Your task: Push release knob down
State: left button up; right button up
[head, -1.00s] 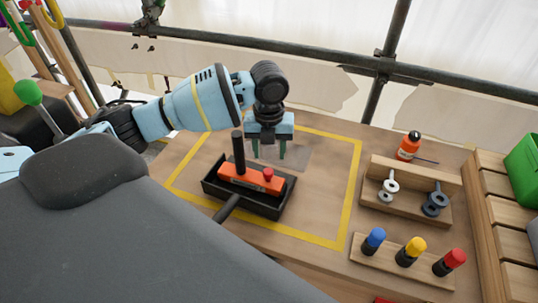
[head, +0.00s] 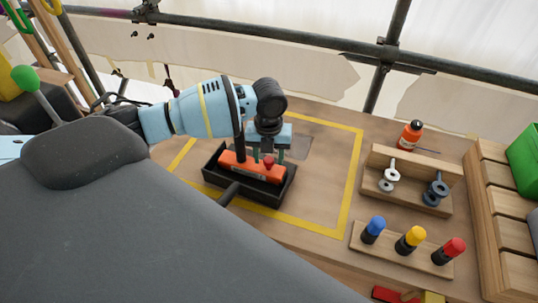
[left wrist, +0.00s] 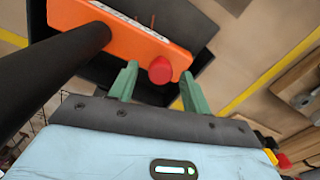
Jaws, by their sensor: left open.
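The red release knob (head: 268,161) sits on the right end of an orange block (head: 228,162), which lies in a black tray (head: 255,194). A dark upright post stands at the block's left part. My left gripper (head: 265,155) is over the tray, pointing down, just behind the knob. In the left wrist view the open green fingers (left wrist: 155,85) stand on either side of the red knob (left wrist: 160,70), with a gap to each. The left wrist view does not settle whether anything touches the knob. My right gripper is not in view.
A yellow tape outline (head: 352,185) surrounds the tray on the wooden table. To the right are a wooden rack (head: 415,192) with eyebolt-like parts, an orange bottle (head: 411,135), and a board (head: 390,253) with blue, yellow and red-capped pegs.

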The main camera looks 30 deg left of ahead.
pick_arm(q)
jog(key=shift+c, duration=0.2)
grip_shut()
jog(key=shift+f, duration=0.1)
jog(key=shift+s+f, duration=0.15)
jog(key=shift+f, duration=0.2)
jog(key=shift+o, duration=0.2)
grip_release()
jog(key=shift+f, duration=0.1)
